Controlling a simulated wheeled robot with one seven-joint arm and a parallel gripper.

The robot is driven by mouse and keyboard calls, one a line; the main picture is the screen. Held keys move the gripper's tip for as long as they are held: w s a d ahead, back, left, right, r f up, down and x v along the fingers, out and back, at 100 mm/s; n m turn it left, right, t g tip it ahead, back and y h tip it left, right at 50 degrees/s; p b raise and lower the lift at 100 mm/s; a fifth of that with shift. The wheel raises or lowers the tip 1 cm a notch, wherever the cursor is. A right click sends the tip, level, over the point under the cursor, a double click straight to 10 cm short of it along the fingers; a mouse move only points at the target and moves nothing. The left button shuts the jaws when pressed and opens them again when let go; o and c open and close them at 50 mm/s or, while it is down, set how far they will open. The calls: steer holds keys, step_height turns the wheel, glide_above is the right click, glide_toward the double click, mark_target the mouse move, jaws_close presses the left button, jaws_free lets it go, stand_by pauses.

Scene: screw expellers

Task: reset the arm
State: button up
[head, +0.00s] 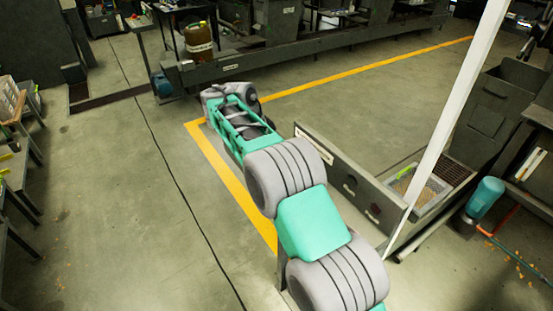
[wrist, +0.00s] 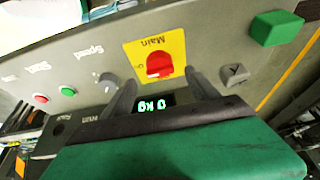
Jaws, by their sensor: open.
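My gripper (wrist: 164,82) shows in the wrist view with its two dark fingers spread apart and nothing between them. The fingers are in front of a grey control panel (wrist: 205,50). A red main switch (wrist: 159,65) on a yellow plate shows beyond and between the fingertips. I cannot tell whether the fingers touch the panel. In the head view my arm (head: 312,222) stretches from the bottom right up toward the centre left. My gripper's fingers cannot be made out there.
The panel also has a red button (wrist: 40,98), a green button (wrist: 68,91) and a green block (wrist: 276,28). In the head view, a white post (head: 455,110) and a teal motor (head: 485,197) stand at right. Open floor (head: 110,200) lies at left.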

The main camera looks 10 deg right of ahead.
steer(key=shift+v, duration=0.75)
steer(key=s+d+r+n+t+y, duration=0.1)
steer(key=s+d+r+n, duration=0.2)
steer(key=s+r, duration=0.25)
steer(key=s+d+r+n+y, duration=0.1)
steer(key=s+d+r+n, duration=0.25)
steer(key=s+r, duration=0.2)
steer(key=s+a+f+n+y, duration=0.1)
steer(key=s+f+n, duration=0.1)
steer(key=s, duration=0.8)
steer(key=s+a+f+n+t+y, duration=0.1)
steer(key=s+n, duration=0.4)
steer(key=s, duration=0.5)
step_height(320, 180, down, 2)
steer(key=shift+a+f+t, duration=0.25)
steer(key=shift+a+t, duration=0.05)
steer(key=shift+a, duration=0.3)
steer(key=shift+c, duration=0.4)
